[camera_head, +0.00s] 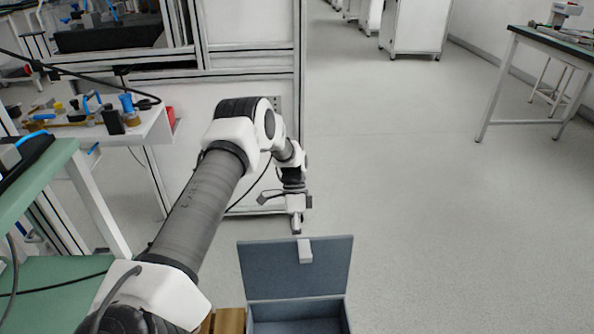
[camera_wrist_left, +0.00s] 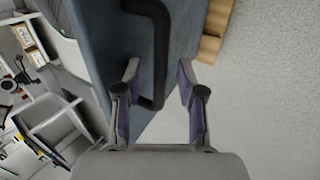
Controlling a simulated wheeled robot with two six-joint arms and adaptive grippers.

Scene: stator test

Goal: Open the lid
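The blue-grey box (camera_head: 296,317) stands at the bottom centre of the head view. Its lid (camera_head: 275,268) is raised, standing up with its inner face toward me. In the left wrist view the lid (camera_wrist_left: 105,35) fills the upper middle, with a black bar handle (camera_wrist_left: 162,50) on it. My left gripper (camera_head: 297,229) is just beyond the lid's top edge. In the left wrist view my left gripper (camera_wrist_left: 158,76) is open, with the handle's lower end between its fingers and gaps on both sides. My right gripper is not in view.
Brown wooden blocks (camera_head: 228,321) lie beside the box on the left. A green-topped table (camera_head: 50,285) is at the left, and a workbench with tools (camera_head: 150,125) behind it. The floor to the right is clear up to another table (camera_head: 550,40).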

